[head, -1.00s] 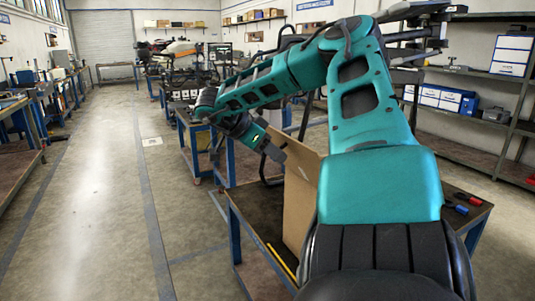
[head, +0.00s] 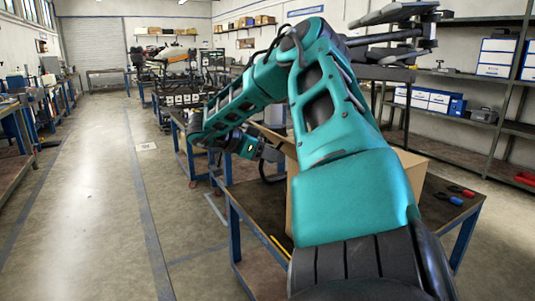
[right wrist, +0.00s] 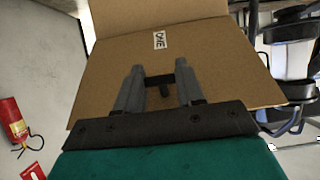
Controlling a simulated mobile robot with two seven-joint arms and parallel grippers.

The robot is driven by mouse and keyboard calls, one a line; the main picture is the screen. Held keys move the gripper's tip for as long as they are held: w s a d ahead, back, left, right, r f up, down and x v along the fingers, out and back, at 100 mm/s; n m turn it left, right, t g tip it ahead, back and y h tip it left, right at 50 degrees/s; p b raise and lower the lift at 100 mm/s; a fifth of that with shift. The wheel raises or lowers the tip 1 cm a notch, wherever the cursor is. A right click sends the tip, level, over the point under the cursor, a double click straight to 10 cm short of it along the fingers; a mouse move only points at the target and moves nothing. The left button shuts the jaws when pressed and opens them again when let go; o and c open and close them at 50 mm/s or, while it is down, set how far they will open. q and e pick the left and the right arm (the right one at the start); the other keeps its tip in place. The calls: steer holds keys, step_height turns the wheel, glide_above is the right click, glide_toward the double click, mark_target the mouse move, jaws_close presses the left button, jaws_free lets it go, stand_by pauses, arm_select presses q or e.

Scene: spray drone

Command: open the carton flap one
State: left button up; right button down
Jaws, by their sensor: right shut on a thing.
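The carton (head: 412,170) stands on the dark table, mostly hidden behind my right arm in the head view. In the right wrist view a brown cardboard flap (right wrist: 225,75) carries a small white label reading "ONE" (right wrist: 159,40). A black tab (right wrist: 160,80) sticks out from this flap. My right gripper (right wrist: 160,86) is shut on the tab, with one grey finger on each side of it. In the head view my right gripper (head: 272,153) is at the carton's far left side. My left gripper is out of view.
Shelves line the right wall. The floor at left is clear.

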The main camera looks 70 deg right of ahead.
steer(key=shift+s+d+f, duration=0.1)
steer(key=shift+s+f, duration=0.15)
steer(key=c, duration=1.1)
jaws_free()
steer(key=shift+o, duration=1.4)
steer(key=shift+s+d, duration=0.1)
steer(key=shift+d, duration=0.15)
steer(key=shift+o, duration=0.7)
steer(key=shift+a+r, duration=0.1)
steer(key=shift+a, duration=0.05)
steer(key=shift+w, duration=0.2)
